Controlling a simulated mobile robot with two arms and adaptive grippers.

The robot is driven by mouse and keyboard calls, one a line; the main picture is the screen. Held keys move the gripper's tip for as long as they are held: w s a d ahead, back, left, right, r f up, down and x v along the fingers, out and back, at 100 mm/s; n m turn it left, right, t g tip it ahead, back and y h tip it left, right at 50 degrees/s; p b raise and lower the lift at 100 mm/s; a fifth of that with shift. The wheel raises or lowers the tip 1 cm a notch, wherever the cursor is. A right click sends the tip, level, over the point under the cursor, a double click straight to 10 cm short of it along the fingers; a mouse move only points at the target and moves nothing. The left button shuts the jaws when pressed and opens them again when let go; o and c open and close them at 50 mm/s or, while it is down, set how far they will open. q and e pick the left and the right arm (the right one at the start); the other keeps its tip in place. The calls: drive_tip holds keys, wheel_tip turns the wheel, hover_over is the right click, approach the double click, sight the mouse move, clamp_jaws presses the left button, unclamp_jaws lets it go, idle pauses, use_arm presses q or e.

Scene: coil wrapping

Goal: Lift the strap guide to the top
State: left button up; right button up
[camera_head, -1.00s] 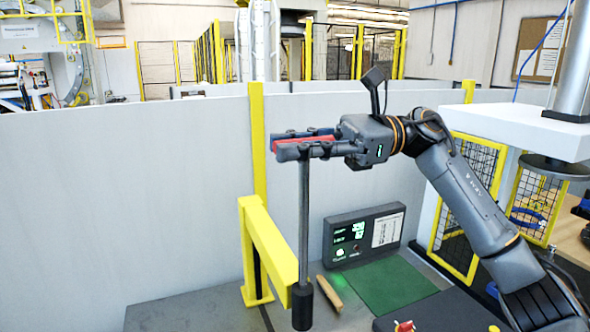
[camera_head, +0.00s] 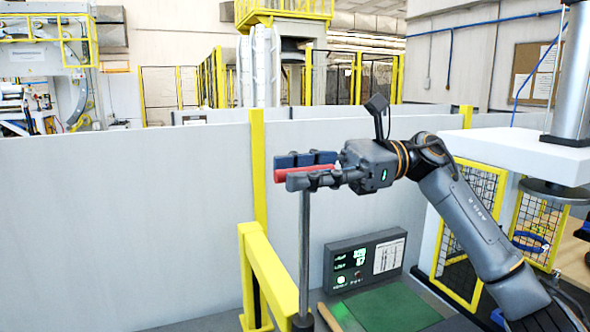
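My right gripper (camera_head: 312,170) reaches in from the right, its fingers pointing left above the yellow rail. It looks shut on the strap guide, whose red bar (camera_head: 303,173) shows along the fingers. A dark blue bar (camera_head: 305,158) lies just behind the red one. A thin grey vertical rod (camera_head: 304,245) runs down from below the fingers to a dark cylinder (camera_head: 303,322) at the picture's bottom edge. The fingers hide where the rod meets the bars. My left gripper is out of view.
A yellow rail (camera_head: 270,265) stands behind the rod. A white plate (camera_head: 520,152) with a metal column is at the right. A light grey partition (camera_head: 120,230) fills the left.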

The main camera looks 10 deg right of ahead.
drive_tip(key=w+d, duration=0.2)
drive_tip(key=d, duration=0.9)
